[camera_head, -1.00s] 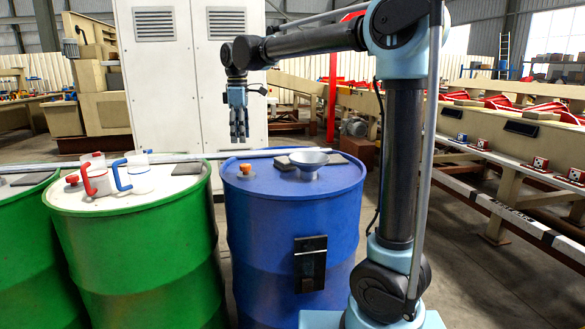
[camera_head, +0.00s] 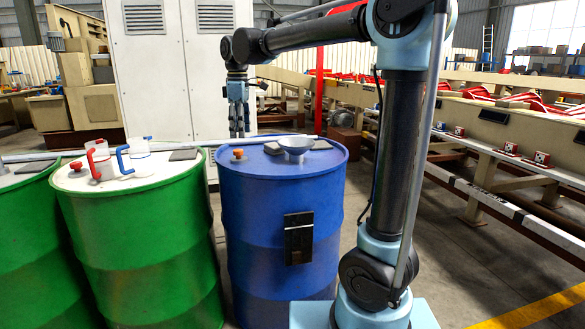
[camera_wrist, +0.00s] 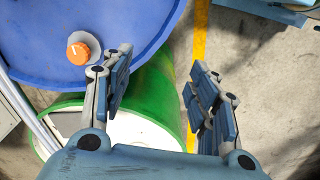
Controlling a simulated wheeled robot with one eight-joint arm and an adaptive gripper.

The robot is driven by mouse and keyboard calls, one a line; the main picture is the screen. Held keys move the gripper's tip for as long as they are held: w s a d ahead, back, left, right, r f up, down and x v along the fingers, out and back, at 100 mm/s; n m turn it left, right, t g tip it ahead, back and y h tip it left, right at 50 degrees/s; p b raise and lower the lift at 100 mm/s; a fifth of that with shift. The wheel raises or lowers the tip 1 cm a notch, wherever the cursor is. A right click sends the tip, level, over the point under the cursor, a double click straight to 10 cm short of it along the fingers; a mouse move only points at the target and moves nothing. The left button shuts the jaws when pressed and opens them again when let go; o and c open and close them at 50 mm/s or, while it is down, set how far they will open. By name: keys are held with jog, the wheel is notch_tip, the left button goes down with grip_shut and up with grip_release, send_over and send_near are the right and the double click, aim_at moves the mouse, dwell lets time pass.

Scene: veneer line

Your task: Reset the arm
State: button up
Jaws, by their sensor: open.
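My gripper (camera_head: 238,121) hangs fingers-down above the blue drum's back left edge in the head view, at the end of my raised, bent arm. In the wrist view my gripper (camera_wrist: 158,95) is open, its two fingers spread apart with nothing between them. Below it lie the blue drum (camera_head: 285,235) with an orange-red cap (camera_wrist: 78,53) and the green drum (camera_wrist: 160,88). The gripper appears clear of both drums.
A grey funnel (camera_head: 296,145) sits on the blue drum. A white cabinet (camera_head: 165,85) stands behind. Conveyor framing (camera_head: 500,140) runs along the right.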

jog(key=s+d+f+m, duration=0.3)
jog(key=d, duration=0.5)
jog(key=s+d+f+m+t, duration=0.1)
jog(key=s+d+f+m, duration=0.2)
jog(key=d, duration=0.5)
jog(key=s+d+f+m, duration=0.2)
jog(key=s+d+f, duration=0.1)
jog(key=d, duration=0.5)
jog(key=s+d+f+m, duration=0.4)
jog(key=s+d+f, duration=0.2)
jog(key=f, duration=0.3)
jog(key=s+d+f+m+t, duration=0.1)
jog(key=s+d+f+m, duration=0.4)
jog(key=s+f, duration=0.3)
jog(key=shift+s+d+f, duration=0.25)
jog(key=shift+d+f, duration=0.35)
jog(key=shift+f, duration=0.2)
